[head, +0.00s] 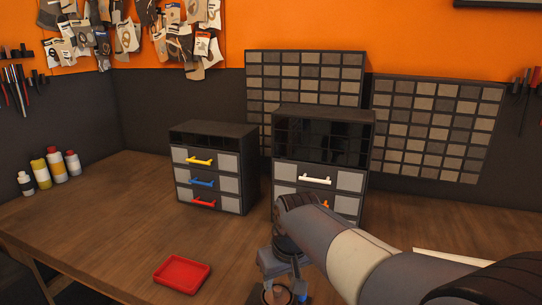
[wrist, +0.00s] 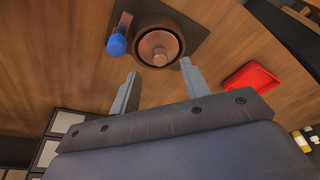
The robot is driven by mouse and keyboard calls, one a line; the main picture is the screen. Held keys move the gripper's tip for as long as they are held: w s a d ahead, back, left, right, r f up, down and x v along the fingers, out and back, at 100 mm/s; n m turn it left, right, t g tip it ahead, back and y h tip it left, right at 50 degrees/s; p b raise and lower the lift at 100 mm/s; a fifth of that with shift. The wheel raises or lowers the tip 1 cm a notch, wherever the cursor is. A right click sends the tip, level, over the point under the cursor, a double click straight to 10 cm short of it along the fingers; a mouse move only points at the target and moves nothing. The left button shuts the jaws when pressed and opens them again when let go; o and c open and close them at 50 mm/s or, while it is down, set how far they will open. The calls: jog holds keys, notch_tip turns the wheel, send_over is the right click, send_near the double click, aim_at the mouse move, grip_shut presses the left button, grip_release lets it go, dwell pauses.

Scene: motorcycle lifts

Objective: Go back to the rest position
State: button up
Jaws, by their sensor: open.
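My gripper (head: 284,284) hangs at the end of my arm, over the front middle of the wooden table in the head view. In the wrist view its two fingers (wrist: 158,76) stand apart with nothing between them. Just beyond the fingertips is a round dark holder (wrist: 180,45) with a copper-coloured middle and a small metal stub in it. In the head view, this round thing (head: 277,295) is partly hidden by the gripper. No marker of a rest position shows.
A red tray (head: 182,273) lies left of the gripper. A blue-ended object (wrist: 117,45) lies beside the round holder. Two drawer cabinets, the left one (head: 214,165) and the right one (head: 322,170), stand behind. Bottles (head: 57,168) stand far left. The table's left middle is clear.

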aim_at(277, 288)
jog(key=x, duration=0.4)
jog(key=shift+s, duration=0.1)
jog(key=shift+r, duration=0.2)
jog(key=shift+f, duration=0.15)
